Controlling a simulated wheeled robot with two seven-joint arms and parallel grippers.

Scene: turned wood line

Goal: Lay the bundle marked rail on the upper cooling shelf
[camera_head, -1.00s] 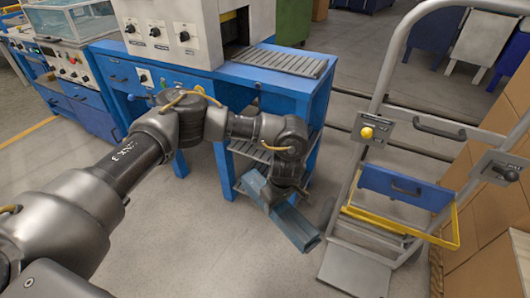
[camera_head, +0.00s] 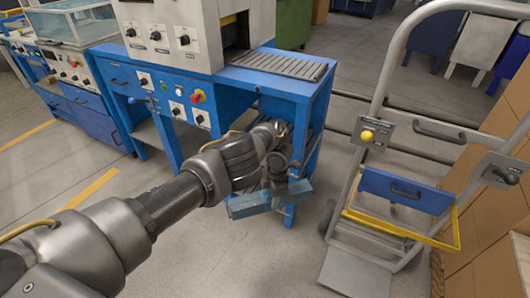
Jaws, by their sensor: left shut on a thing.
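My left gripper (camera_head: 276,178) is shut on a long blue-grey bundle (camera_head: 248,205), gripped near its middle. The bundle lies crosswise in the picture, its right end (camera_head: 300,190) by the front leg of the blue bench (camera_head: 308,125). I cannot read any marking on it. The cooling shelves under the bench are mostly hidden behind my left arm and the bundle, so I cannot tell whether the bundle touches a shelf. My right gripper is not in view.
A grey hand truck (camera_head: 376,130) with a blue-and-yellow tray (camera_head: 405,192) stands to the right. Brown boxes (camera_head: 500,215) line the right edge. The machine's roller top (camera_head: 280,64) is above the shelves. Open floor lies in front.

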